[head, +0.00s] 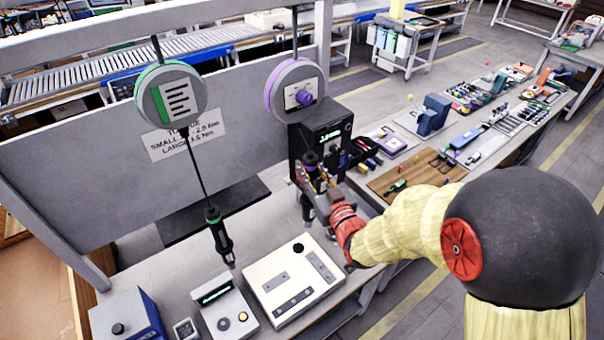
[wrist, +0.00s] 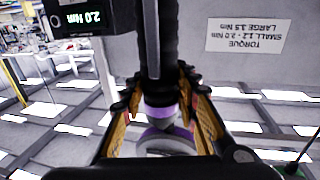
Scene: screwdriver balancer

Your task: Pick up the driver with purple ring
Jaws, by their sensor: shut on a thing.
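The driver with the purple ring (head: 307,207) is dark and roughly upright below the purple-rimmed balancer reel (head: 295,90). My gripper (head: 314,182) is around its body in the head view. In the wrist view the black driver (wrist: 157,50) and its purple ring (wrist: 160,112) show between the two fingers of my gripper (wrist: 158,88), which is shut on it. The fingers partly hide the driver in the head view. A second driver, with a green ring (head: 216,230), hangs on a cable from the green-rimmed reel (head: 170,93).
A black box with a green display (head: 322,140) stands close behind the held driver. A white panel fixture (head: 293,284) and a small display unit (head: 226,310) lie on the bench in front. A side table with a wooden tray (head: 412,172) and parts is to the right.

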